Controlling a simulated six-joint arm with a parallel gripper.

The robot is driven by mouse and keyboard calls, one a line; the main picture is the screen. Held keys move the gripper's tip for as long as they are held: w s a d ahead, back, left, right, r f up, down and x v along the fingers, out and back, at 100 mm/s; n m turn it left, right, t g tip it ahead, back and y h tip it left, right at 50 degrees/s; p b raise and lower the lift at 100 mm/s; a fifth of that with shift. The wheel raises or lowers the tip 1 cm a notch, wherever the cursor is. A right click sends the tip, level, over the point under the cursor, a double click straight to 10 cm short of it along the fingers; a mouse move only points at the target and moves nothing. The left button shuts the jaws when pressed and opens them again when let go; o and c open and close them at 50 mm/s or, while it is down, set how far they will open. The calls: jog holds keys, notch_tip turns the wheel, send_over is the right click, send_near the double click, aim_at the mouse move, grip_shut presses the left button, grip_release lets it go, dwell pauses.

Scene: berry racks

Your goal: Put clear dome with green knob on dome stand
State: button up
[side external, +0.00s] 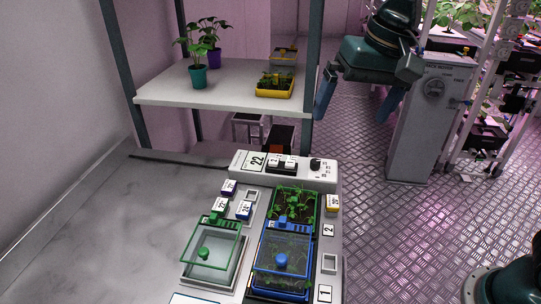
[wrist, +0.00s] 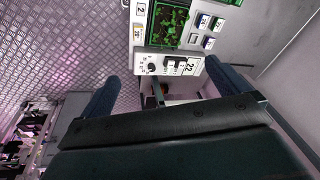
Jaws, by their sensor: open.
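The clear dome with green knob (side external: 204,253) has green edges and sits at the front left of the work table. It rests on or over a pale square stand (side external: 236,272), which I take for the dome stand; how exactly it is seated I cannot tell. My gripper (side external: 355,104) is open and empty, high at the upper right over the floor, well away from the dome. In the wrist view my gripper (wrist: 165,84) shows its two blue fingers wide apart with nothing between them. The dome is out of the wrist view.
A blue-framed dome with blue knob (side external: 283,261) covers a tray right of the stand. An uncovered green seedling tray (side external: 297,205) lies behind it. A control box (side external: 283,168) marked 22 stands at the back. A potted-plant shelf (side external: 228,97) and its post (side external: 314,60) rise behind.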

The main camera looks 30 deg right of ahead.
jog(key=s+d+f+n+t, duration=0.1)
jog(key=s+d+f+n, duration=0.1)
jog(key=s+d, duration=0.4)
jog(key=s+d+f+n+t+h, duration=0.1)
jog(key=s+d, duration=0.4)
jog(key=s, duration=0.5)
jog(key=shift+s+d+f+n+t, duration=0.3)
jog(key=shift+d+f+n+t, duration=0.1)
jog(key=shift+f+n, duration=0.25)
